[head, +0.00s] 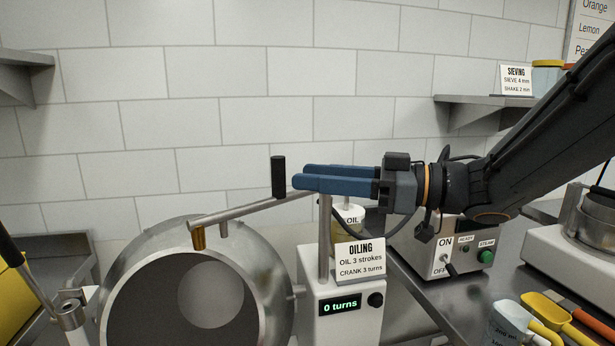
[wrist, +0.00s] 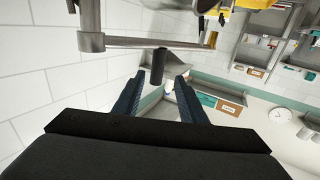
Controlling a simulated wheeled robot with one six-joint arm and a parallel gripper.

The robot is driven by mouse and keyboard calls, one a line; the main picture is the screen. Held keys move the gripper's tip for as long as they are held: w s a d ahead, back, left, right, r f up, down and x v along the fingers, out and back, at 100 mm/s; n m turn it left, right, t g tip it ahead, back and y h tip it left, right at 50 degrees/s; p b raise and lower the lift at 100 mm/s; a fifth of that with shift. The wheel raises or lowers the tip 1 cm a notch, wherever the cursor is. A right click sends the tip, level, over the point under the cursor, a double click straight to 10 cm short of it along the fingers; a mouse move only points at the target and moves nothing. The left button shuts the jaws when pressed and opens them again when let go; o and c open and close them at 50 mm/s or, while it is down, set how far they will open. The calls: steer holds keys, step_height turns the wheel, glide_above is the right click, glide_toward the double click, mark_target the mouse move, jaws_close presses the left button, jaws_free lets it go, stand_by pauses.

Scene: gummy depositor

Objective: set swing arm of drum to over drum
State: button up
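The swing arm (head: 250,208) is a grey metal rod on a post, running left with its brass nozzle (head: 198,238) in front of the upper part of the steel drum (head: 265,270). Its upright black handle (head: 278,177) stands on the rod. My gripper (head: 293,178), with blue fingers, points left from the right, its tips just short of the handle. In the wrist view the fingers of my gripper (wrist: 160,76) are apart and empty. The handle (wrist: 158,66) shows just beyond and between the tips, and the rod (wrist: 140,43) crosses above.
An oiling unit (head: 345,322) with a "0 turns" display and a sign (head: 360,259) stands below my gripper. An oil jar (head: 348,216) is behind the sign. A switch box (head: 440,250) is to the right. The wall above is clear.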

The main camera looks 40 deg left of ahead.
steer(key=w+d, duration=0.4)
steer(key=shift+w, duration=0.15)
stand_by(0.5)
steer(key=shift+w+d+p, duration=0.1)
steer(key=shift+p, duration=0.4)
stand_by(0.4)
